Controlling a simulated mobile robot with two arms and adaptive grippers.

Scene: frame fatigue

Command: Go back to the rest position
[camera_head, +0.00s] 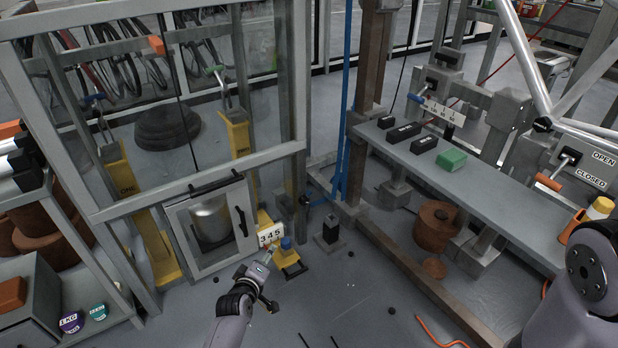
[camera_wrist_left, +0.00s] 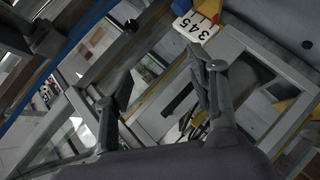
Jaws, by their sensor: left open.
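My left arm comes in from the bottom of the head view, and its gripper (camera_head: 267,262) is low in front of the glass-fronted frame. In the left wrist view the gripper's two dark fingers (camera_wrist_left: 163,82) stand apart, with nothing seen held between them. A white 345 label (camera_head: 270,236) is just beyond the gripper; it also shows at the top of the left wrist view (camera_wrist_left: 194,27). A yellow stand with a blue knob (camera_head: 290,262) is right beside the gripper; whether they touch is unclear. My right arm shows at the right edge, its gripper out of view.
A metal frame with a small glazed door (camera_head: 212,228) stands behind my left gripper. A grey bench (camera_head: 480,190) with dark blocks and a green block (camera_head: 451,160) is at right. A shelf (camera_head: 30,300) is at left. Open floor lies between.

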